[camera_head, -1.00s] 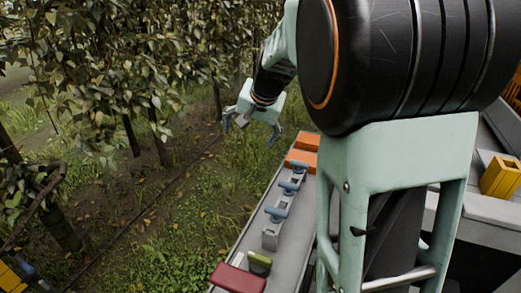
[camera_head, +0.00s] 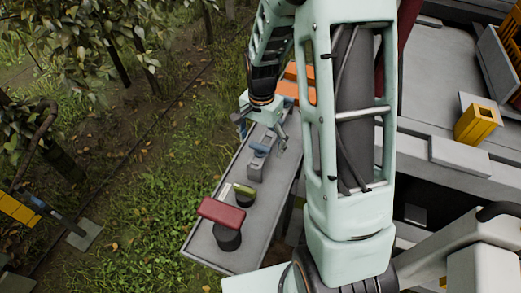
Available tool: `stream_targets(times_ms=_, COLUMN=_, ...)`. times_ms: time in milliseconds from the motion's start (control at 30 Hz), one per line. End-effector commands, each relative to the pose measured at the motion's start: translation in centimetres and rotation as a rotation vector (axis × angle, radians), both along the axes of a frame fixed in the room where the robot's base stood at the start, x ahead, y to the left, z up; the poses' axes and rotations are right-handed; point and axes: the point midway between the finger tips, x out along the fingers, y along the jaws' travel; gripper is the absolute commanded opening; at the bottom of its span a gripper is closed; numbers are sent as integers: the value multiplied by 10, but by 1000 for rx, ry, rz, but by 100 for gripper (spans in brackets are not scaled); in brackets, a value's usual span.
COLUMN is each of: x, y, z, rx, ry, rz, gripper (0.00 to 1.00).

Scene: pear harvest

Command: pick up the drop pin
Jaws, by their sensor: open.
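A blue T-shaped piece (camera_head: 258,149), which looks like a drop pin, stands in a grey block (camera_head: 256,170) on the long grey tray (camera_head: 274,205). A second blue top is partly hidden just behind it, under my gripper (camera_head: 262,131). My gripper hangs over the tray with its fingers spread. It looks empty and close to the blue pieces; I cannot tell whether it touches them.
A red block (camera_head: 222,214) on a dark round base and a green-topped piece (camera_head: 244,191) stand nearer on the tray. Orange boxes (camera_head: 289,87) lie at its far end. A yellow box (camera_head: 476,124) is at right. Grass and trees lie left.

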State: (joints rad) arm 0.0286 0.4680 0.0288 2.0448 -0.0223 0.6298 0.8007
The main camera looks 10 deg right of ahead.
Motion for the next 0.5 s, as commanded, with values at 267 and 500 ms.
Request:
stream_targets(times_ms=267, x=6, y=2, z=-27, rx=1, ry=4, rz=-1, gripper=83)
stream_targets(times_ms=500, x=7, y=2, z=-49, rx=0, ry=0, rz=0, gripper=83)
